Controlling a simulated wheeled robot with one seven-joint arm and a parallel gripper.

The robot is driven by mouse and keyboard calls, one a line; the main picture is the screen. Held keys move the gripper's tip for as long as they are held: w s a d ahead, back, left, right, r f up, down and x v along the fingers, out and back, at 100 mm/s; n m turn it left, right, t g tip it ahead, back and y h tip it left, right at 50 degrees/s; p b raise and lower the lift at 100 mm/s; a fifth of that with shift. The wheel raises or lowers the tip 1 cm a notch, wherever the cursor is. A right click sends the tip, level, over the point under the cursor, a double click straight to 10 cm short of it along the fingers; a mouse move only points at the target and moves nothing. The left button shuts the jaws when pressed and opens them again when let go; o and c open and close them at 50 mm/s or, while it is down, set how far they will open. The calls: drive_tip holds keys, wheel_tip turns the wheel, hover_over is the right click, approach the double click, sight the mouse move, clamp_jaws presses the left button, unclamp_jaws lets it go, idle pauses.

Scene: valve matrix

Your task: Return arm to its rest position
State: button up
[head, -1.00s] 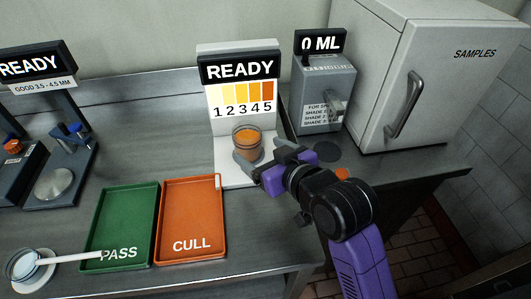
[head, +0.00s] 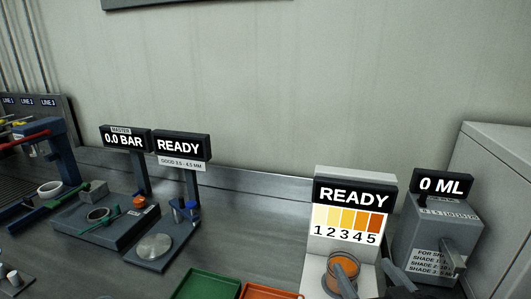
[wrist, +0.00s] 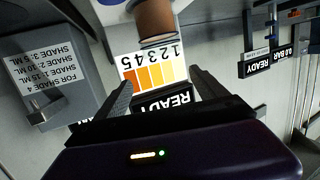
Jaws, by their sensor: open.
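My gripper (wrist: 160,88) is open in the wrist view, with its two dark fingers spread and nothing between them. In that upside-down view, a jar with brown-orange contents (wrist: 155,20) is at the top, beyond the fingertips. The head view shows the jar (head: 343,268) on the white shade reader (head: 317,250). My gripper (head: 368,286) shows there only in part, its grey fingers by the jar at the bottom edge. The rest of my arm is out of the head view.
A grey dispenser reading 0 ML (head: 436,243) stands close right of the reader, beside a pale cabinet (head: 503,170). The green tray (head: 205,286) and orange tray (head: 268,292) are cut off at the bottom. A gauge station (head: 155,247) stands left.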

drive_tip(key=s+f, duration=0.3)
drive_tip(key=s, duration=0.8)
drive_tip(key=s+f, duration=0.4)
drive_tip(key=s, duration=0.8)
drive_tip(key=s+f+g, duration=0.1)
drive_tip(key=s+f, duration=0.3)
drive_tip(key=s, duration=0.8)
drive_tip(key=shift+a+h, duration=0.3)
drive_tip(key=shift+h, duration=0.1)
